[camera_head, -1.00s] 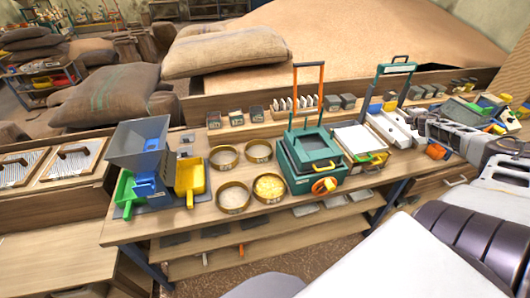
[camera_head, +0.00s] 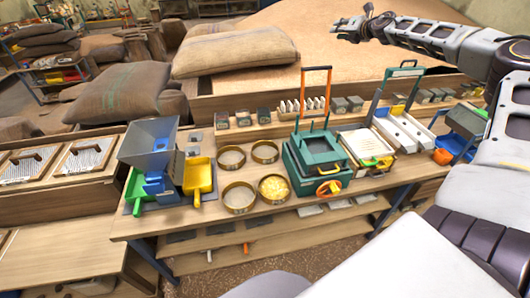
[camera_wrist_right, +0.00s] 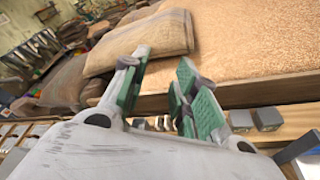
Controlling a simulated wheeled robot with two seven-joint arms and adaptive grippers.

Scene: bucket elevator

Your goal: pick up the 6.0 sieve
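Several round wood-rimmed sieves stand together on the workbench in the head view: a back left sieve (camera_head: 231,158), a back right sieve (camera_head: 265,152), a front left sieve (camera_head: 239,198) and a front right sieve (camera_head: 273,189) holding yellowish pieces. Their size markings are too small to read, so I cannot tell which is the 6.0 sieve. My right gripper (camera_head: 350,29) is high above and behind the bench, in front of the grain heap and far from the sieves. In the right wrist view its green-padded fingers (camera_wrist_right: 160,90) are apart with nothing between them. My left gripper is not in view.
A green sieving machine (camera_head: 318,165) with a tall orange-and-green handle stands right of the sieves. A grey hopper with blue base (camera_head: 150,150) and a yellow scoop (camera_head: 198,177) stand left. Small boxes (camera_head: 243,118) line the back shelf. Sacks (camera_head: 235,50) lie behind.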

